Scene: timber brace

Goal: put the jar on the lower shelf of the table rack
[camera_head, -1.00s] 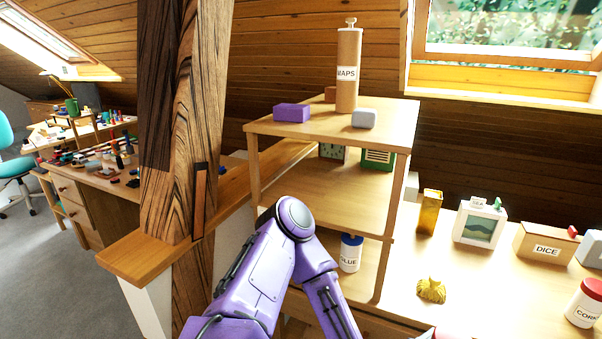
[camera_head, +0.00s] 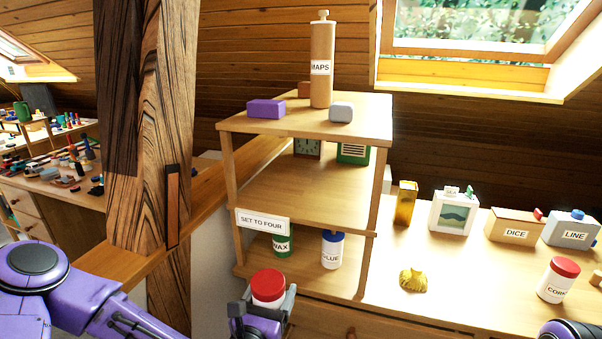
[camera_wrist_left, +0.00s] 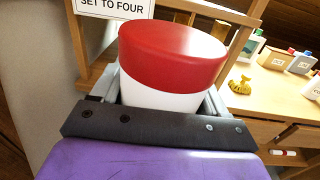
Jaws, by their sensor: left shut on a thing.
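My left gripper (camera_head: 262,312) is shut on a white jar with a red lid (camera_head: 268,286), held upright in front of the rack's lower left corner. The jar also fills the middle of the left wrist view (camera_wrist_left: 172,60), its label hidden. The table rack (camera_head: 378,185) is wooden. Its lower shelf (camera_head: 305,262) holds a green jar labelled WAX (camera_head: 282,246) and a white jar with a blue lid (camera_head: 332,250). A SET TO FOUR sign (camera_head: 262,222) hangs at the rack's front left. Part of my right arm shows at the bottom right edge; its gripper is out of view.
A timber post (camera_head: 150,130) and slanted brace stand left of the rack. The rack top (camera_head: 230,122) holds a MAPS tube (camera_head: 321,70) and small blocks.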

